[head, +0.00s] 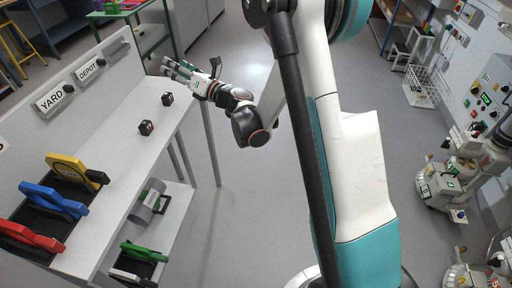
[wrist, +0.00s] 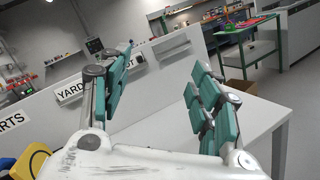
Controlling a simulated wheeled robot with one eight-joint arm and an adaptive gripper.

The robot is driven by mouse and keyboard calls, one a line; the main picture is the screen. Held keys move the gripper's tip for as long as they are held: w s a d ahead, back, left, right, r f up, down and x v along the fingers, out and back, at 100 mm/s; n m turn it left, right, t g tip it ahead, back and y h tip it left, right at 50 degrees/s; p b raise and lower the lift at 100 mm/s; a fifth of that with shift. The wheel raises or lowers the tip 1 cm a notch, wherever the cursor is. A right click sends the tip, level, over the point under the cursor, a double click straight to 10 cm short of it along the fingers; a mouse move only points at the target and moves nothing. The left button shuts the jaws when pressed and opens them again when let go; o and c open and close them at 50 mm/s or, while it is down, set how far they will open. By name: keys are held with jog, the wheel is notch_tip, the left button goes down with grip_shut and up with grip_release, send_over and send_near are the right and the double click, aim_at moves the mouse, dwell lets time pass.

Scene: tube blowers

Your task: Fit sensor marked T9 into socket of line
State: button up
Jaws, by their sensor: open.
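Two small dark cube-shaped parts, a nearer one (head: 146,127) and a farther one (head: 168,98), sit apart on the pale bench top (head: 112,155) in the head view. Their markings are too small to read, so I cannot tell which, if either, is T9. My gripper (head: 174,68) is at the far end of the bench, beyond the cubes, with its fingers pointing left. In the wrist view my gripper (wrist: 165,88) has its green-padded fingers wide apart with nothing between them. No line socket can be made out among the machines (head: 440,185) at the right.
A dark rack with yellow (head: 75,170), blue (head: 52,200) and red (head: 30,236) tools stands at the near end. A grey cylinder (head: 150,200) lies on the lower shelf.

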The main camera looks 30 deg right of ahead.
jog(key=s+d+r+m+t+h, duration=0.2)
jog(key=d+r+m+h, duration=0.4)
jog(key=r+m, duration=0.35)
jog(key=s+d+r+m+g+h, duration=0.2)
jog(key=s+d+m+h, duration=0.35)
jog(key=s+m, duration=0.4)
jog(key=s+a+f+m+g, duration=0.1)
jog(key=s+f+m+g, duration=0.2)
jog(key=s, duration=0.6)
jog(key=s+a+f+m+g+y, duration=0.1)
jog(key=s+f+m+g, duration=0.3)
jog(key=s+m, duration=0.3)
jog(key=s+a+f+m+g+y, duration=0.1)
jog(key=s+f+m, duration=0.5)
jog(key=s, duration=0.7)
jog(key=shift+a+g, duration=0.55)
jog(key=shift+g, duration=0.65)
jog(key=shift+c, duration=0.2)
